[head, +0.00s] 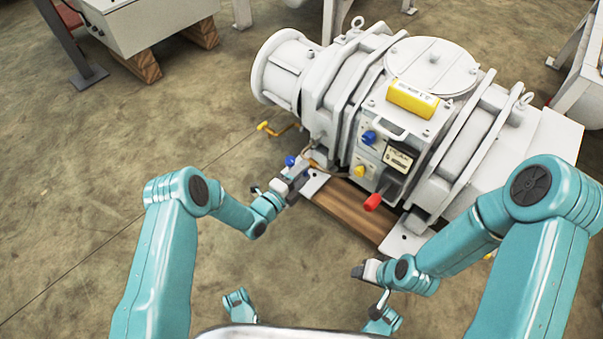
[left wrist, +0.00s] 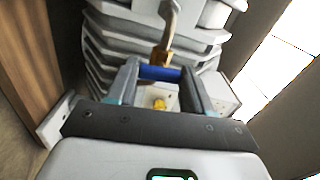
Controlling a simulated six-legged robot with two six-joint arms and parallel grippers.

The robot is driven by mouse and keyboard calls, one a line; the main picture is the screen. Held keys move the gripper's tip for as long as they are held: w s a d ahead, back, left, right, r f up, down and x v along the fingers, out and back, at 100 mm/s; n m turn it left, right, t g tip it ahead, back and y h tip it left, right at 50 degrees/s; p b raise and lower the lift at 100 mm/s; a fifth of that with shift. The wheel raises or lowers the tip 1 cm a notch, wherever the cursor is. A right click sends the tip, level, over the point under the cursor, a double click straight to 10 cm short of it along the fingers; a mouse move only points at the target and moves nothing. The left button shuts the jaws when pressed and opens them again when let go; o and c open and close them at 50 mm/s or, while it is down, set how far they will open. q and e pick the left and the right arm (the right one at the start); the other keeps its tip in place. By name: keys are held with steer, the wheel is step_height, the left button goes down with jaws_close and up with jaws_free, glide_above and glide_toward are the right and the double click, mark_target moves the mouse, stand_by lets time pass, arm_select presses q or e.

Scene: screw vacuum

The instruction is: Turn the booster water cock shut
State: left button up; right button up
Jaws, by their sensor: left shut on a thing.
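The booster (head: 400,100) is a large ribbed white machine in the upper right of the head view. A cock with a blue handle (head: 290,160) sits low at its near left side. My left gripper (head: 292,176) is at this handle. In the left wrist view the blue handle (left wrist: 160,72) lies crosswise between the two fingers of my left gripper (left wrist: 163,85), which is shut on it. A brass fitting (left wrist: 160,55) shows just beyond the handle. My right gripper (head: 366,271) is in front of the booster, away from the cock; its jaws are too small to read.
A yellow handle (head: 264,127) on a brass pipe sticks out to the left. A wooden beam (head: 350,207) lies under the booster.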

arm_select(q)
steer(key=shift+a+f+m, duration=0.1)
steer(key=shift+m, duration=0.5)
steer(key=o, duration=1)
steer(key=shift+o, duration=0.2)
steer(key=p+v, duration=0.5)
steer(key=v, duration=1.1)
steer(key=shift+s+p, duration=0.2)
steer(key=shift+p, duration=0.15)
arm_select(e)
steer(key=s+r+g, duration=0.1)
steer(key=s+r, duration=0.3)
steer(key=r, duration=0.1)
steer(key=shift+s+a+r+g, duration=0.15)
steer(key=shift+a+r+g, duration=0.15)
steer(key=shift+a+r, duration=0.1)
steer(key=shift+f, duration=0.1)
arm_select(q)
steer(key=shift+r, duration=0.25)
